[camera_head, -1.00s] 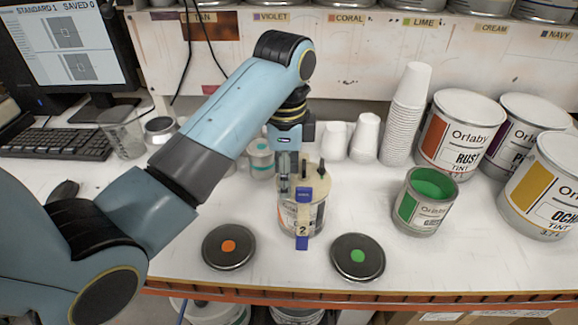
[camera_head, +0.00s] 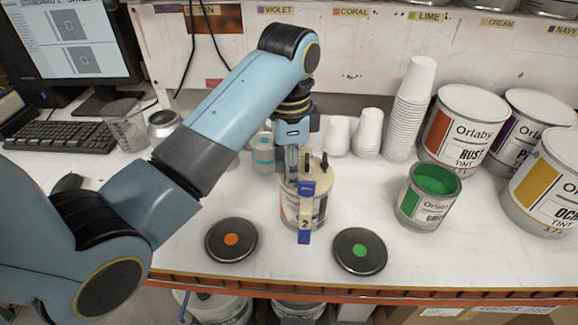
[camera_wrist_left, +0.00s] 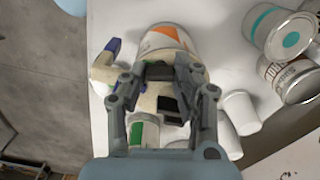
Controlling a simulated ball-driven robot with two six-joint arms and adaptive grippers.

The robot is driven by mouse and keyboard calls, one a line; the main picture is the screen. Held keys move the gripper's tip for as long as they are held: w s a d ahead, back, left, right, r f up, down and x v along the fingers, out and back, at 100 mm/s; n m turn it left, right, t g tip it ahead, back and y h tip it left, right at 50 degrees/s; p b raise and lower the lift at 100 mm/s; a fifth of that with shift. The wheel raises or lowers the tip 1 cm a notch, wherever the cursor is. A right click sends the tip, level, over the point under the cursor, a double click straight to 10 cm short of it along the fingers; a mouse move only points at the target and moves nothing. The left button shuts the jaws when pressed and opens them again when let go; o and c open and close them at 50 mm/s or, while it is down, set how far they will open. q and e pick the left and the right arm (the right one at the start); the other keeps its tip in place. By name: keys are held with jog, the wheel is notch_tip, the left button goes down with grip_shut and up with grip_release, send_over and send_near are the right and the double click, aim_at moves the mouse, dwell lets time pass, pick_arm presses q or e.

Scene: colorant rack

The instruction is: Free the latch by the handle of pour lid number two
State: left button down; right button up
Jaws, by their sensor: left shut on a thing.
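The pour lid (camera_head: 289,189) is cream with dark pegs and sits on the paint can (camera_head: 291,213) near the table's front. Its handle carries a "2" label (camera_head: 304,223) and blue parts (camera_head: 307,188) above and below it. The blue also shows in the left wrist view (camera_wrist_left: 113,47). My left gripper (camera_head: 291,178) reaches down over the lid's left side, behind the blue handle parts. In the left wrist view my left gripper (camera_wrist_left: 160,88) is shut on a dark part of the lid; its fingers partly hide the contact. My right gripper is out of view.
An orange-dot disc (camera_head: 231,239) and a green-dot disc (camera_head: 360,250) lie in front. The green paint can (camera_head: 412,208) stands open at the right, before larger cans. A paper cup stack (camera_head: 408,115) and a teal-marked container (camera_head: 263,152) stand behind.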

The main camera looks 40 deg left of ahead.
pick_arm(q)
jog(key=c, duration=1)
grip_release()
